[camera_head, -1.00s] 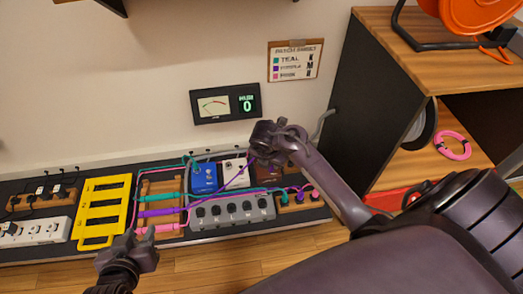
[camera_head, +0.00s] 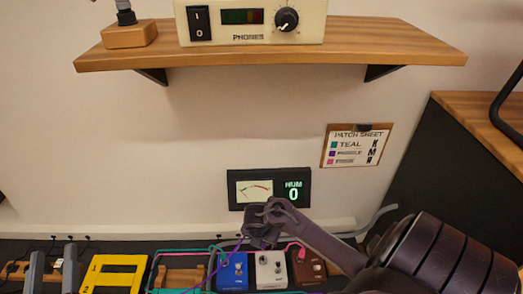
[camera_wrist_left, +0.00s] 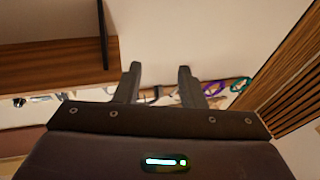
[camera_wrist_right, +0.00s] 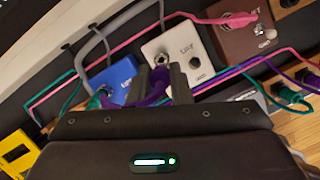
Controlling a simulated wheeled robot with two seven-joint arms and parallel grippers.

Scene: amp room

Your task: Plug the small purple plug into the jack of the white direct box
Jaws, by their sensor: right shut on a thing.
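The white direct box (camera_head: 270,268) stands between a blue box and a brown box. In the right wrist view the white box (camera_wrist_right: 178,52) shows a silver jack (camera_wrist_right: 160,59) on its near side. My right gripper (camera_head: 262,225) is shut on the small purple plug (camera_wrist_right: 160,75), close to that jack. I cannot tell whether the plug's tip is touching or inside it. The purple cable (camera_wrist_right: 125,103) trails left from the fingers. My left gripper (camera_head: 53,264) is open and empty at the lower left; its spread fingers also show in the left wrist view (camera_wrist_left: 158,82).
The blue box (camera_head: 233,270) and brown box (camera_head: 308,270), with a pink plug, flank the white one. Teal and pink cables run close by. A yellow frame (camera_head: 113,275) lies left.

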